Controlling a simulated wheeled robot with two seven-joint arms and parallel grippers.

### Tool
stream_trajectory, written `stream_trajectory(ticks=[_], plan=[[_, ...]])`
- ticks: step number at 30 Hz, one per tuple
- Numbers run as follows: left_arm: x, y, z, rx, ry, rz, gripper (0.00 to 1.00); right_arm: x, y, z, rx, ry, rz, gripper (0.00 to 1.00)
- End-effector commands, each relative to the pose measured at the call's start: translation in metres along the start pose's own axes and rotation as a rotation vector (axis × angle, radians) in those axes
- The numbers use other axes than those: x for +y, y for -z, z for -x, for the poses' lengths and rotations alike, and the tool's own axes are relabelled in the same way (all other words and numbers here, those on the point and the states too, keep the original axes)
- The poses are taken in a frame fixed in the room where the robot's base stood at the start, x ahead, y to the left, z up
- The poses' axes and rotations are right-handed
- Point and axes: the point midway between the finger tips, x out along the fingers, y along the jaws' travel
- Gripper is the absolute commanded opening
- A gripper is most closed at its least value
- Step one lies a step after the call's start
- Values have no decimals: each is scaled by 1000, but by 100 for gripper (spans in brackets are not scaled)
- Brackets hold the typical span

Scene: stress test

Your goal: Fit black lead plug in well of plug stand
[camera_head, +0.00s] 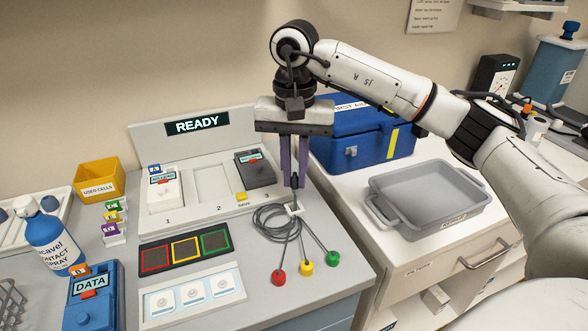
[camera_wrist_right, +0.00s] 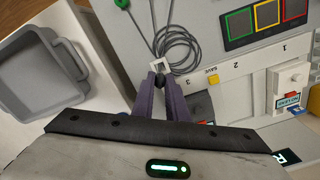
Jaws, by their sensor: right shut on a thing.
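My right gripper (camera_head: 294,184) points down over the bench, its purple fingers shut on the black lead plug (camera_head: 295,181). The plug also shows as a dark piece between the fingertips (camera_wrist_right: 160,74) in the wrist view (camera_wrist_right: 161,77). The small white plug stand (camera_head: 294,209) is directly below the plug in the head view; it shows as a white square beyond the fingertips in the wrist view (camera_wrist_right: 154,42). I cannot tell whether the plug's lower end touches the stand or enters its well. My left gripper is not in view.
Grey leads (camera_head: 268,218) lie coiled beside the stand, ending in red (camera_head: 278,278), yellow (camera_head: 306,268) and green (camera_head: 333,258) balls. A panel with numbered bays (camera_head: 212,186) stands behind. A blue first-aid box (camera_head: 372,135) and grey tray (camera_head: 431,203) are to the right.

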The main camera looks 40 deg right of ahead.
Motion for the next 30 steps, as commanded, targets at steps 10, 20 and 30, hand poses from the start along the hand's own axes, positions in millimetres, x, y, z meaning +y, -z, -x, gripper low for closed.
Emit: stream_trajectory(ticks=[10, 20, 30], plan=[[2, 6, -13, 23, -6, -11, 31, 0, 0, -24, 0, 0, 0, 0], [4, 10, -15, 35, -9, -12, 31, 0, 0, -32, 1, 1, 0, 0], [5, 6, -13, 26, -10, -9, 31, 0, -2, -32, 1, 1, 1, 0]])
